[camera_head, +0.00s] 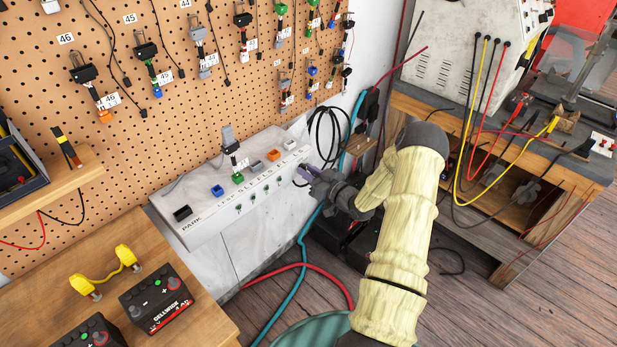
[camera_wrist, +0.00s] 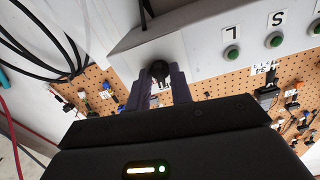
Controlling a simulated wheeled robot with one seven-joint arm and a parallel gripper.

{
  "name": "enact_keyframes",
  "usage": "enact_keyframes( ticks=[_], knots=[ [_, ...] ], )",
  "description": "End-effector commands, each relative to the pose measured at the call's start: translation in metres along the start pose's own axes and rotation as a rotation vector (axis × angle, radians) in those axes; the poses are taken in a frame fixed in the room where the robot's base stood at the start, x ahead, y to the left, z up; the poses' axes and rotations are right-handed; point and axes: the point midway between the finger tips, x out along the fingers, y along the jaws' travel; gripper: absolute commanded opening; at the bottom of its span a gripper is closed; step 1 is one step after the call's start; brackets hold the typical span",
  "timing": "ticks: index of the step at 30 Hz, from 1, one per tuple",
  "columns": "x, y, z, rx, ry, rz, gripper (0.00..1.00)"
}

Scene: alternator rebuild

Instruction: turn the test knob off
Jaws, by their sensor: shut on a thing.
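The test knob (camera_wrist: 160,69) is a dark round knob on the pale front panel (camera_wrist: 205,45) in the wrist view. My gripper (camera_wrist: 160,88) has its two fingers on either side of the knob and is shut on it. The knob's pointer or setting cannot be read. In the head view my gripper (camera_head: 308,173) is at the right end of the white test bench (camera_head: 215,240), and the knob is hidden there. Green indicators (camera_head: 252,198) run along the panel to its left.
A pegboard (camera_head: 170,105) with hanging leads stands behind the bench. Black cables (camera_head: 327,135) hang by its right end, close to my gripper. A wooden bench (camera_head: 470,130) with coloured leads is at the right. Batteries (camera_head: 157,300) sit on a wooden table at lower left.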

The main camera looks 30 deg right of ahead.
Motion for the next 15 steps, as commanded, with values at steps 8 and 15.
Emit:
enact_keyframes(
  ticks=[8, 15],
  knots=[
    [-0.0012, 0.0003, 0.0044, -0.117, -0.008, 0.001, 0.00],
    [-0.0014, 0.0005, 0.0031, -0.144, -0.008, 0.002, 0.00]
  ],
)
